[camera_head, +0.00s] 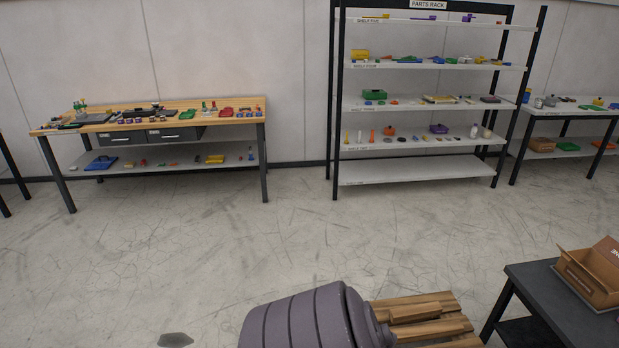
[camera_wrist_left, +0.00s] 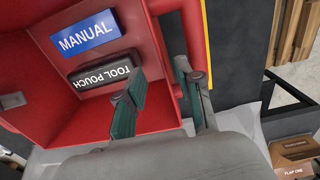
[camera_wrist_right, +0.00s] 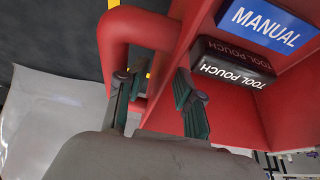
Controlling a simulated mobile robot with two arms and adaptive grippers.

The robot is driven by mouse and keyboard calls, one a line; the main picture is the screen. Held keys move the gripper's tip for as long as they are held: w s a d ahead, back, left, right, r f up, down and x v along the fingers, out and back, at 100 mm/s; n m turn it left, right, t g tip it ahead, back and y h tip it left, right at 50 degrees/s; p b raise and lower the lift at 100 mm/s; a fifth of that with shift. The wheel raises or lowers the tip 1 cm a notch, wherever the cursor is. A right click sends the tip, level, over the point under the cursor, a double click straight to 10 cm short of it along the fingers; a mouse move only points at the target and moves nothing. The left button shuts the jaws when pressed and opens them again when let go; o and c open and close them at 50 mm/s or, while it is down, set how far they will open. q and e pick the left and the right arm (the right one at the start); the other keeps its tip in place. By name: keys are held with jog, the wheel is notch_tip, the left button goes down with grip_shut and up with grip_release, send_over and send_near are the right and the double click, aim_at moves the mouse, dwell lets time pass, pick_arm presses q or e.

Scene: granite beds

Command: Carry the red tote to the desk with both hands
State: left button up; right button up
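The red tote shows from above in the left wrist view (camera_wrist_left: 85,125) and the right wrist view (camera_wrist_right: 230,115). It holds a blue manual (camera_wrist_left: 85,33) and a black tool pouch (camera_wrist_left: 100,72). My left gripper (camera_wrist_left: 160,88) is open at one side of it, one finger over the red wall and one over the red handle. My right gripper (camera_wrist_right: 160,88) is open at a looped red handle (camera_wrist_right: 130,27), one finger over the handle and one over the wall. Contact cannot be told. The head view shows neither tote nor grippers. I cannot tell which table is the desk.
A wooden workbench (camera_head: 180,107) with small parts stands at the back left. A loaded parts rack (camera_head: 420,170) stands at the back. A dark table (camera_head: 540,285) with an open cardboard box (camera_head: 592,285) is at the right. Wooden slats (camera_head: 430,318) lie nearby. The middle floor is clear.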

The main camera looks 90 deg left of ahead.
jog(key=shift+a, duration=0.25)
jog(key=shift+r, duration=0.1)
jog(key=v, duration=0.7)
dwell(1.1)
jog(key=shift+s+r, duration=0.1)
jog(key=shift+r, duration=0.05)
pick_arm(q)
notch_tip(320, 180, up, 12)
dwell(0.6)
pick_arm(e)
jog(key=v, duration=1.2)
